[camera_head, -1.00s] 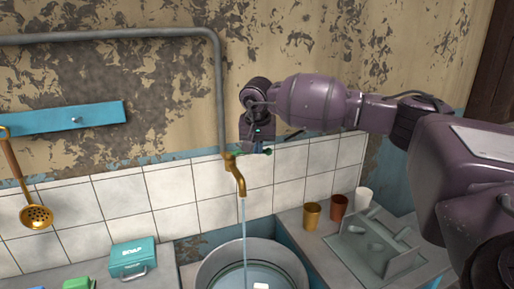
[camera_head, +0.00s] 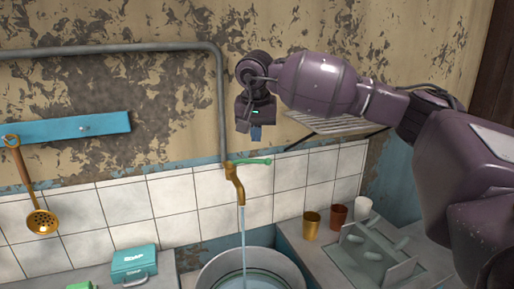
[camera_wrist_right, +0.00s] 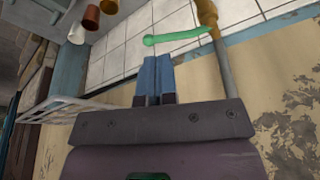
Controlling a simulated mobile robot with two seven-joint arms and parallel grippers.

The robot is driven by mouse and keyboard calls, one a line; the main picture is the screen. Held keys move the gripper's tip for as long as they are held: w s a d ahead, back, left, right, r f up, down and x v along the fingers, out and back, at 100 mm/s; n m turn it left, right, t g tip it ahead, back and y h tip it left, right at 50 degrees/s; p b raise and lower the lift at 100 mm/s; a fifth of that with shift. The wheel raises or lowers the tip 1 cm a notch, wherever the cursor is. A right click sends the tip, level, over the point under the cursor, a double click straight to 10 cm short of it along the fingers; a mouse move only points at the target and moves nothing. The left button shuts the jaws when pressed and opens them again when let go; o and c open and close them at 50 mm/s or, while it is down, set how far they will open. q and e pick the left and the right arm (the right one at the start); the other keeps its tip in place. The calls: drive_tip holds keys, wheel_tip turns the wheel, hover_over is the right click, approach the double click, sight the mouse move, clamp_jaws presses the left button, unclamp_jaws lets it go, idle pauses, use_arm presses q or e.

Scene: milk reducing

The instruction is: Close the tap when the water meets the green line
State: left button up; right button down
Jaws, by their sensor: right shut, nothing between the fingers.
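The brass tap (camera_head: 235,184) on the pipe has a green handle (camera_head: 252,161) that points right. A stream of water (camera_head: 243,238) runs from the spout into a round metal pot (camera_head: 224,262). Only the pot's upper part shows, and I cannot make out a green line in it. My right gripper (camera_head: 256,138) hangs above the handle, pointing down, with its blue fingers shut and empty. In the right wrist view the fingertips (camera_wrist_right: 155,60) are just short of the green handle (camera_wrist_right: 178,37), apparently apart from it. My left gripper is out of view.
A dish rack (camera_head: 375,250) and several cups (camera_head: 311,225) stand on the counter at right. A teal soap box (camera_head: 134,263) is at left. A wire wall shelf (camera_head: 330,122) is behind my right arm.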

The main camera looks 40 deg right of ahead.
use_arm(q)
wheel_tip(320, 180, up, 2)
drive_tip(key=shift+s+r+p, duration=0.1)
drive_tip(key=shift+p, duration=0.95)
use_arm(e)
drive_tip(key=w+d+f+t+h, duration=0.1)
drive_tip(key=w+d+f, duration=0.2)
drive_tip(key=f, duration=0.6)
drive_tip(key=shift+w+f, duration=0.4)
drive_tip(key=shift+w, duration=0.3)
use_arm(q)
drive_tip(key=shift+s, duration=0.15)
